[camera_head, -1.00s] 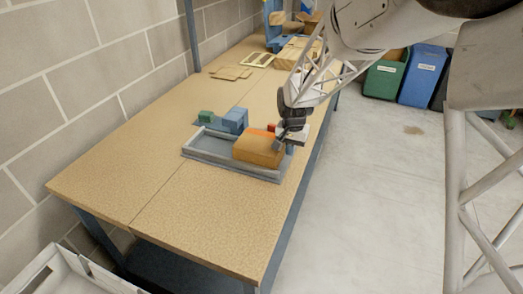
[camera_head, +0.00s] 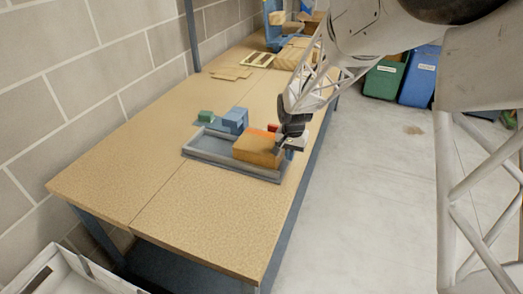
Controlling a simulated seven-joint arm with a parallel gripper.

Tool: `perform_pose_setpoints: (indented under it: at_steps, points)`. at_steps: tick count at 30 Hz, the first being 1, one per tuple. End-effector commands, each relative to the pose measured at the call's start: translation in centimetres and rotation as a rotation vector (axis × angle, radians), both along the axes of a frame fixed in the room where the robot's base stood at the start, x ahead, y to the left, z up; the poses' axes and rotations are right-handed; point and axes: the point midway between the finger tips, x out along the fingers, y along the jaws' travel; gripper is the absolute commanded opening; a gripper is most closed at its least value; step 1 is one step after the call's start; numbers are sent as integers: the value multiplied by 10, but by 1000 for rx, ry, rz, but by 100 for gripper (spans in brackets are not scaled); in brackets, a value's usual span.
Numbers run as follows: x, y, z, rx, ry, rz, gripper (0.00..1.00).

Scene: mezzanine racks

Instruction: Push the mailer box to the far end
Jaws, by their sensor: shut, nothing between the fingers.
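The mailer box (camera_head: 255,148), an orange-brown box, sits in the right part of a shallow grey tray (camera_head: 222,168) on the workbench. My gripper (camera_head: 280,147) is shut and empty at the box's right end. It is at or very close to that end; whether they touch cannot be told. The fingertips are small and partly lost against the box. The left part of the tray is bare.
Behind the tray are a blue block (camera_head: 235,119), a green block (camera_head: 205,116) and a small red item (camera_head: 273,128). Flat cardboard (camera_head: 231,73) and a wooden pallet (camera_head: 258,59) lie farther back. The front of the bench (camera_head: 190,215) is clear.

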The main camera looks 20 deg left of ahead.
Motion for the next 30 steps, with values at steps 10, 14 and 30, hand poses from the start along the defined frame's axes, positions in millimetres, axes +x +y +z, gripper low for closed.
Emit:
perform_pose_setpoints:
  at_steps: [10,14,30]
  points:
    - [0,0,-9,0,0,0,0]
    - [0,0,-10,0,-1,0,0]
    - [0,0,1,0,0,0,0]
